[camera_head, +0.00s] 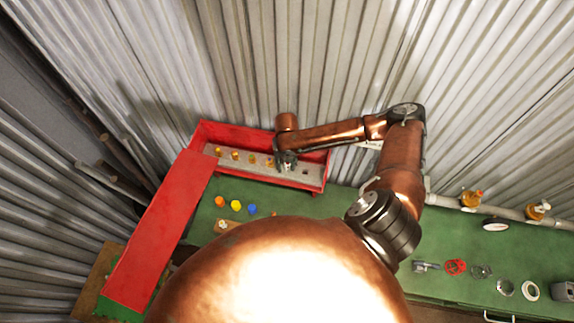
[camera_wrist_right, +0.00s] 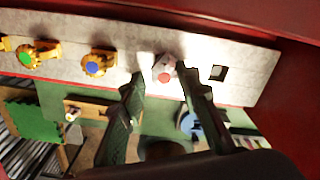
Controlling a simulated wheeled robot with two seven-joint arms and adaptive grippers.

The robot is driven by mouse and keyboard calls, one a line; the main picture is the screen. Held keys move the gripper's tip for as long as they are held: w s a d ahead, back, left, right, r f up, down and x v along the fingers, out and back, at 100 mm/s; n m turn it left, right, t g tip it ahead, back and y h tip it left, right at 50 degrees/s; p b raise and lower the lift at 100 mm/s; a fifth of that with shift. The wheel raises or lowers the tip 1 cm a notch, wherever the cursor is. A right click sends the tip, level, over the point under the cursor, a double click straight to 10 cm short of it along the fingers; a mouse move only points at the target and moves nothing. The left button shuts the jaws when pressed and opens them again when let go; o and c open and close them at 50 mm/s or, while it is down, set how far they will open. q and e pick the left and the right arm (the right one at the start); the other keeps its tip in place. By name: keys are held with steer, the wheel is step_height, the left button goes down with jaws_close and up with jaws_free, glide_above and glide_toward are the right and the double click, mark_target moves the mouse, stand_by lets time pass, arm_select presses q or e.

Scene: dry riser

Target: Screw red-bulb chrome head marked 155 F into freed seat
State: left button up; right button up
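A pale chrome head with a red bulb (camera_wrist_right: 163,69) sits at the grey rack strip (camera_wrist_right: 125,40) in the right wrist view, between a blue-marked brass head (camera_wrist_right: 97,64) and a dark square hole (camera_wrist_right: 218,72). My right gripper (camera_wrist_right: 160,78) has its fingers on either side of the red-bulb head, with a gap showing at the left finger, so it looks open. I cannot tell whether the head is fully in its seat, and its marking is unreadable. In the head view my right gripper (camera_head: 287,162) is over the rack inside the red box (camera_head: 258,134). My left gripper is out of view.
Several brass heads (camera_head: 235,155) stand left of the gripper. The red lid (camera_head: 160,240) lies at the left. Orange (camera_head: 220,201), yellow (camera_head: 236,206) and blue (camera_head: 252,210) pieces lie on the green bench (camera_head: 330,206). Fittings including a red wheel (camera_head: 456,267) lie at the right.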

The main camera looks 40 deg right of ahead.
steer(key=o, duration=0.4)
steer(key=shift+d+f, duration=0.1)
steer(key=shift+f, duration=0.05)
steer(key=shift+w+d+r, duration=0.15)
steer(key=shift+w+r, duration=0.05)
steer(key=shift+r, duration=0.2)
step_height(320, 180, up, 7)
steer(key=shift+r, duration=0.25)
steer(key=shift+s+a, duration=0.25)
